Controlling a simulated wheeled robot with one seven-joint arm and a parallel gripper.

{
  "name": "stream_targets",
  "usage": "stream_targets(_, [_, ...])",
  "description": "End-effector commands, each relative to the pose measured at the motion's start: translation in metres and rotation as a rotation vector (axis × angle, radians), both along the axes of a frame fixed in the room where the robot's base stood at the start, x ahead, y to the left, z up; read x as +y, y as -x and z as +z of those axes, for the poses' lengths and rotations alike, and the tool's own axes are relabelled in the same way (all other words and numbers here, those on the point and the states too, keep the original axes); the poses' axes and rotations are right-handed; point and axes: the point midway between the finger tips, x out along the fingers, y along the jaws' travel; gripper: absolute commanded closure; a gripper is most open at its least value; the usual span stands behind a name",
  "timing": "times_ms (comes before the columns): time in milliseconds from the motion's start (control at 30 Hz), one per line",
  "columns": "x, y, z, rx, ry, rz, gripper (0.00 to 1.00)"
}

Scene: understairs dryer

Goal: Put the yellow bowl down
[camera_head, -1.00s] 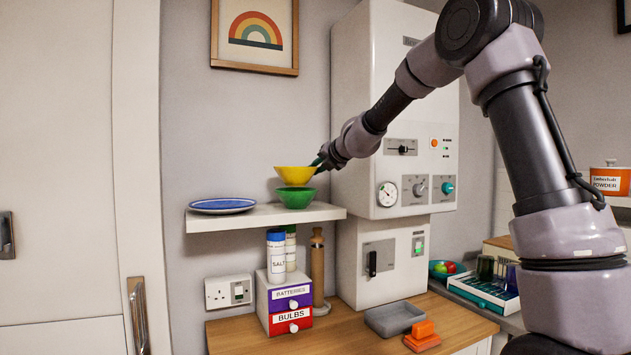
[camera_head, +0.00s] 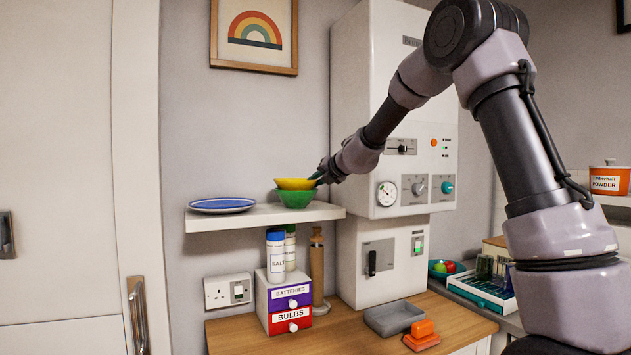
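The yellow bowl (camera_head: 294,184) sits low in the mouth of the green bowl (camera_head: 296,199), with its rim and upper side showing above the green rim. The green bowl stands on the white wall shelf (camera_head: 262,216). My gripper (camera_head: 319,177) is at the right edge of the yellow bowl's rim. The fingers are small and partly hidden at this distance, and they appear to pinch the rim. The lower part of the yellow bowl is hidden inside the green one.
A blue-rimmed plate (camera_head: 222,205) lies on the shelf's left. Below stand a salt container (camera_head: 276,257), a wooden mill (camera_head: 317,265) and a drawer box (camera_head: 284,300). A white boiler unit (camera_head: 400,150) is close to the right of the shelf. Bare shelf shows between plate and bowls.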

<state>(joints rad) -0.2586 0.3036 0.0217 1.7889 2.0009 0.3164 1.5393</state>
Motion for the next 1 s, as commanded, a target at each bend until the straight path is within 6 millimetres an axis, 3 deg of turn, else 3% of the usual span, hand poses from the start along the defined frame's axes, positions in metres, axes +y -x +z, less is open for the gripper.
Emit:
stream_targets(33, [0.002, 0.001, -0.004, 0.004, 0.001, 0.003, 1.0])
stream_targets(67, [0.001, 0.001, -0.005, 0.005, 0.003, 0.003, 0.76])
stream_targets(100, [0.001, 0.001, -0.005, 0.005, 0.003, 0.002, 0.61])
stream_targets(133, [0.001, 0.001, -0.005, 0.006, 0.003, 0.003, 0.53])
stream_targets(467, [0.002, 0.001, -0.006, 0.008, 0.003, 0.004, 0.53])
stream_targets(633, [0.0, 0.001, 0.006, 0.004, 0.004, 0.002, 0.53])
stream_targets(1000, [-0.039, 0.066, 0.038, 0.002, 0.002, 0.0, 0.53])
